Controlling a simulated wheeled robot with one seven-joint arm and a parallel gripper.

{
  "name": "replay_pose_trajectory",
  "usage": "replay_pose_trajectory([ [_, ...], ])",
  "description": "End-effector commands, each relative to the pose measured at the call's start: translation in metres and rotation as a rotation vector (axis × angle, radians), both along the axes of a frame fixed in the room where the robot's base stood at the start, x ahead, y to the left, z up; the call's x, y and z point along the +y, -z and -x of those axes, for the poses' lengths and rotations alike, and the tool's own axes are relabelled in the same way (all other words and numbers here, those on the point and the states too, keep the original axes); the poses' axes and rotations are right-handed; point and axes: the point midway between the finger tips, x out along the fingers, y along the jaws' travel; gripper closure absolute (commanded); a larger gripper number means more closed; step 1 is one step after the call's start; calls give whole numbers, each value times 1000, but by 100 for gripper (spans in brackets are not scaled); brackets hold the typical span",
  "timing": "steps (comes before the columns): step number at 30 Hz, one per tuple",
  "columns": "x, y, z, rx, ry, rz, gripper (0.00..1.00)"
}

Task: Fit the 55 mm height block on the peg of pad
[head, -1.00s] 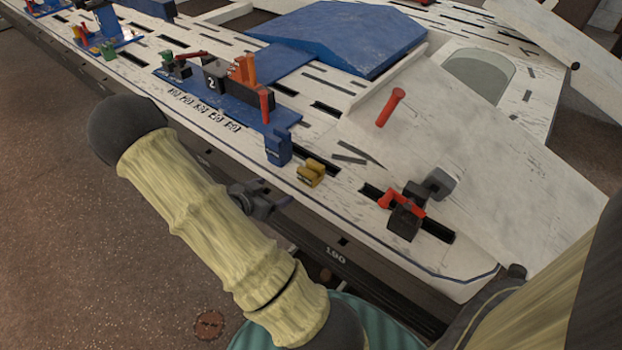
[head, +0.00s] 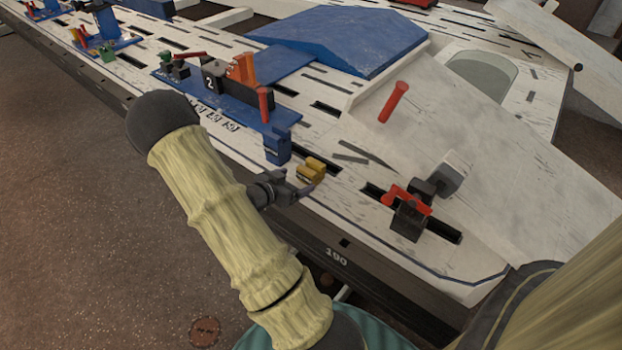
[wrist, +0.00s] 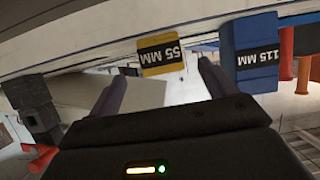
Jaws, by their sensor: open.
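The yellow 55 mm height block (head: 311,170) sits on the white bench top near its front edge. Its label faces the wrist camera, and the block (wrist: 161,54) shows between and beyond my fingertips. My gripper (head: 298,189) is open and empty at the bench's front edge, just in front of the block. In the wrist view, the gripper's two fingers (wrist: 160,88) are spread, with the block apart from them. I cannot make out the pad or its peg for certain.
A blue 115 mm block (head: 277,147) stands left of the yellow one; in the wrist view it (wrist: 256,54) is close to my right finger. A blue fixture plate (head: 285,117) lies behind. A dark clamp with a red handle (head: 410,212) stands to the right.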

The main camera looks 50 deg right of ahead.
Motion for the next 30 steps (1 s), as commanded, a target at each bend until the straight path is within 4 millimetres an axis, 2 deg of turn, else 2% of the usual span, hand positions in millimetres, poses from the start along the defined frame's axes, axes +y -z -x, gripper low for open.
replay_pose_trajectory([
  [1,-10,8,0,-2,4,2,16],
  [6,-30,15,-2,-3,1,0,16],
  [20,-36,16,-3,-1,0,0,16],
  [30,-70,33,-7,-3,2,2,16],
])
